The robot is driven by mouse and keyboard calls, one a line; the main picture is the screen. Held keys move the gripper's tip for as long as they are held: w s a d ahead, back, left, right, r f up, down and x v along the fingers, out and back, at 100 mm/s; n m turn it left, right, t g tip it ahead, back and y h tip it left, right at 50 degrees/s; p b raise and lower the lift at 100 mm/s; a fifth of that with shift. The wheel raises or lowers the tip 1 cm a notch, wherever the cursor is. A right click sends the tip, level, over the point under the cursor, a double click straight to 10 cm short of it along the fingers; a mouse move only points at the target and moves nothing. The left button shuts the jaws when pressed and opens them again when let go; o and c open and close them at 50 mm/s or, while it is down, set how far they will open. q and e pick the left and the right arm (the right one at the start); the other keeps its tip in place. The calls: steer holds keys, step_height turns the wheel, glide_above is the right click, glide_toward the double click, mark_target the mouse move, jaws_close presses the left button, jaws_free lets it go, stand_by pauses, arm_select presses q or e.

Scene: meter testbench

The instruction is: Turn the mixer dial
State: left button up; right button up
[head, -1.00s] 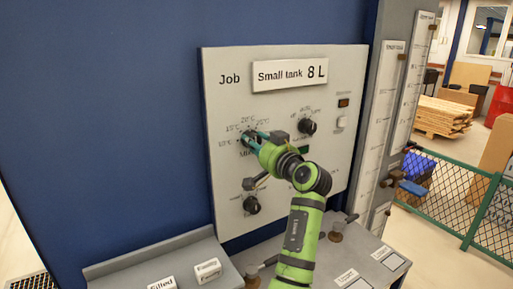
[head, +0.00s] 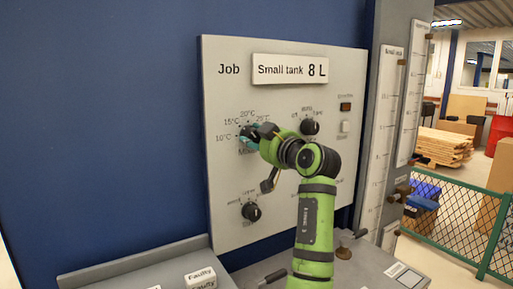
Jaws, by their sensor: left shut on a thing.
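The mixer dial (head: 246,130) is a dark knob at the left of the grey panel (head: 330,205), under an arc of temperature marks from 10 °C up to about 25 °C. My left gripper (head: 252,134), green with dark and teal fingers, is shut on the dial. The fingers cover much of the knob, so I cannot read its pointer. The label below it is partly hidden. My right gripper is not in view.
Another dark knob (head: 310,127) sits to the right and a lower knob (head: 251,211) below. A sign (head: 290,71) reads "Small tank 8 L". Tall gauges (head: 380,140) stand right of the panel.

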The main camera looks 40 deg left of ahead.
arm_select(q)
steer(key=shift+f, duration=0.15)
stand_by(0.4)
steer(key=o, duration=1.1)
steer(key=shift+o, duration=0.2)
steer(key=v, duration=1.2)
